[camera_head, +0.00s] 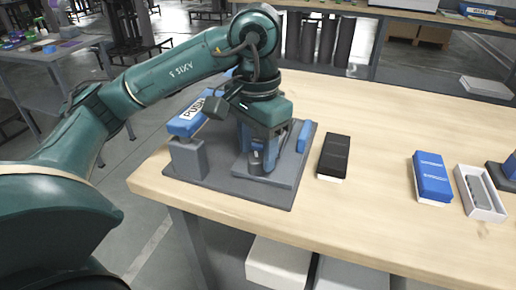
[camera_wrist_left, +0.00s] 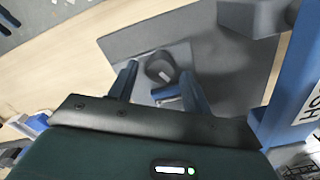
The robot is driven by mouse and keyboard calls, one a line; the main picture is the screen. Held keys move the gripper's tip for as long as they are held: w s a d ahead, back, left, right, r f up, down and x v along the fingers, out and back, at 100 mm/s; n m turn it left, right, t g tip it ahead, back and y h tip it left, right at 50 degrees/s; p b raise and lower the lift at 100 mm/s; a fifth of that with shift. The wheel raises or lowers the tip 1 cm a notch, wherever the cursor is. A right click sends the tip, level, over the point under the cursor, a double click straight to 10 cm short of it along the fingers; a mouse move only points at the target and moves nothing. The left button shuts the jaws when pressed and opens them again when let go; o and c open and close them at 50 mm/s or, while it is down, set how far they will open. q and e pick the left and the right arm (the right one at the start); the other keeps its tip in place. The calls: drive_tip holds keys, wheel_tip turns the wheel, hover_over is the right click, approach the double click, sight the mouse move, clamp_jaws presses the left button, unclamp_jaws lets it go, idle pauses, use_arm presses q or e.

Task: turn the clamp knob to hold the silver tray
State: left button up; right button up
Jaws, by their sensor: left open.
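My left gripper (camera_head: 262,150) points down over the fixture on the bench, its two blue fingers apart. In the left wrist view the open left gripper (camera_wrist_left: 162,76) has a dark round knob (camera_wrist_left: 160,66) with a pale mark between and just beyond its fingertips. I cannot tell whether the fingers touch it. The knob (camera_head: 256,161) is partly hidden by the gripper in the head view. A flat grey plate (camera_head: 283,173), perhaps the silver tray, lies under the gripper on the darker base (camera_head: 215,190). My right gripper is not in view.
A blue bar marked PUSH (camera_head: 187,121) stands on a grey post (camera_head: 188,158) left of the gripper. A small blue block (camera_head: 305,136) is to its right. A black box (camera_head: 334,153), a blue box (camera_head: 431,177) and a white tray (camera_head: 479,192) lie farther right.

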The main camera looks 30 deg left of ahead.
use_arm(q)
wheel_tip(320, 180, up, 2)
drive_tip(key=shift+r+p, duration=0.1)
drive_tip(key=shift+p, duration=0.55)
drive_tip(key=shift+r+p, duration=0.95)
drive_tip(key=shift+r, duration=0.1)
drive_tip(key=shift+r+p, duration=0.4)
drive_tip(key=shift+r, duration=0.05)
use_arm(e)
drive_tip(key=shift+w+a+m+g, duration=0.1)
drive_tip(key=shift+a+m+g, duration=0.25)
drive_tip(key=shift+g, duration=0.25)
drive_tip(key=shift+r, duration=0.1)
